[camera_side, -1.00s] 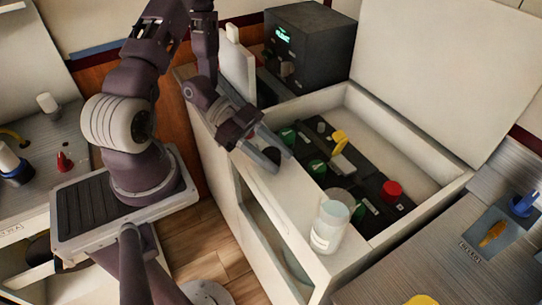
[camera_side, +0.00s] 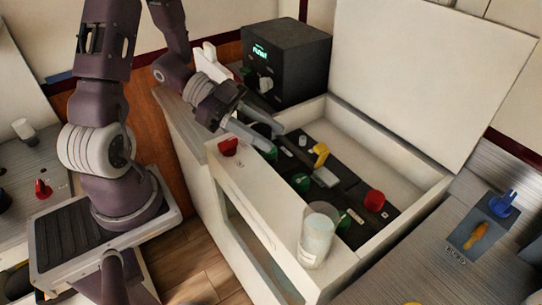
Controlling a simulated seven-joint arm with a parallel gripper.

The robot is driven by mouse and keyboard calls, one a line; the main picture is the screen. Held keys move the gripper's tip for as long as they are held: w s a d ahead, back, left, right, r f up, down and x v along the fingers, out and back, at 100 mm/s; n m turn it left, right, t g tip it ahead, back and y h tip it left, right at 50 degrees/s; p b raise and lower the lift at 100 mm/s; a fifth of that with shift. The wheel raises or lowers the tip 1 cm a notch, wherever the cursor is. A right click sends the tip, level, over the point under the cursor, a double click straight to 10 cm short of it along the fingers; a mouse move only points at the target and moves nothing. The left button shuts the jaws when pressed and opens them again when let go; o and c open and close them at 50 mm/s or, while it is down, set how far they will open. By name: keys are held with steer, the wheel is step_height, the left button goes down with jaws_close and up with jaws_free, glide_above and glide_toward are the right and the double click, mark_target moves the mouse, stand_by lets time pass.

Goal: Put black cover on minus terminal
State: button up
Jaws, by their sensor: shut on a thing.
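My gripper (camera_side: 264,130) is over the back left part of the open white box, above the black panel (camera_side: 345,187). It is shut on a small dark piece, which looks like the black cover (camera_side: 262,129); the fingers hide much of it. A small pale post (camera_side: 302,141) stands on the panel just right of my fingertips. I cannot tell whether it is the minus terminal, as no minus mark is readable. A red cover (camera_side: 375,201) sits on the panel's right part.
A yellow handle (camera_side: 320,155) and green connectors (camera_side: 301,182) stand on the panel. A red cap (camera_side: 229,146) and a clear jar (camera_side: 316,240) stand on the box's front ledge. A black unit with a lit display (camera_side: 287,62) is behind. The raised lid (camera_side: 430,85) blocks the back.

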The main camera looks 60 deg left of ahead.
steer(key=w+a+r+n+t+y, duration=0.2)
steer(key=w+r+n+t+y, duration=0.15)
steer(key=w, duration=0.25)
steer(key=w+a+r+n+t+y, duration=0.2)
steer(key=w+n+t+y, duration=0.15)
steer(key=w+n, duration=0.2)
steer(key=m+g+h, duration=0.8)
steer(key=m, duration=0.2)
glide_above(258, 181)
step_height(258, 181, down, 6)
steer(key=shift+r, duration=0.1)
step_height(258, 181, down, 10)
steer(key=shift+r, duration=0.15)
steer(key=o, duration=1.3)
